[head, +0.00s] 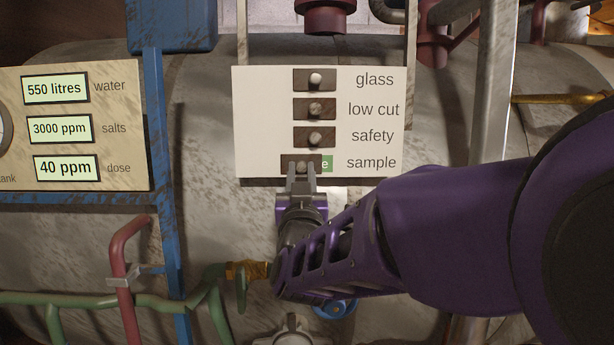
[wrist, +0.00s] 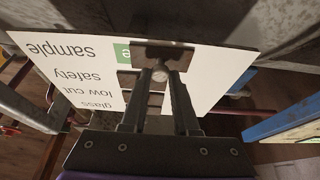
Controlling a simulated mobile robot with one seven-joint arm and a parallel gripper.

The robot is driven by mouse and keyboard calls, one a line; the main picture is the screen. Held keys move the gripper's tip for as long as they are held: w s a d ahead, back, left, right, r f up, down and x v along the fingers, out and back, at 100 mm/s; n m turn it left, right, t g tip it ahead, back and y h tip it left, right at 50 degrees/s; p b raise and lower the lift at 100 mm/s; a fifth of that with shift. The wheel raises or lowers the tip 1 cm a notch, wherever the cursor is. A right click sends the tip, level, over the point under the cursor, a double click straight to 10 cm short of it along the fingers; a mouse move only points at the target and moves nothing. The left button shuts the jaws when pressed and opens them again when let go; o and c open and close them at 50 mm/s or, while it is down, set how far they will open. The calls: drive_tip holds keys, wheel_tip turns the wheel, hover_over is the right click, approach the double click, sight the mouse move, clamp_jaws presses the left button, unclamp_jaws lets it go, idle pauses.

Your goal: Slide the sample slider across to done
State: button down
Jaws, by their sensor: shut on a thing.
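The sample slider (head: 294,161) is a dark brown plate with a pale knob, in the bottom row of a white panel (head: 262,125). It sits left of the sliders above it, and a green patch (head: 327,163) with the letter "e" shows at its right edge. My gripper (head: 301,172) is shut on the slider's knob from below. In the wrist view the panel is upside down, and the fingers (wrist: 159,82) close around the knob in front of the brown plate (wrist: 160,53). The rest of the green patch's word is hidden behind the plate.
The glass slider (head: 315,79), low cut slider (head: 315,108) and safety slider (head: 315,137) stand in a column above. A cream display board (head: 75,128) and blue frame (head: 165,150) are at the left. A grey post (head: 491,90) stands at the right.

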drive_tip(key=a, duration=0.6)
drive_tip(key=shift+a+r+b, duration=0.1)
drive_tip(key=shift+a+b, duration=0.2)
drive_tip(key=shift+a, duration=0.05)
drive_tip(key=c, duration=0.7)
unclamp_jaws()
drive_tip(key=shift+a, duration=0.1)
drive_tip(key=shift+f, duration=0.2)
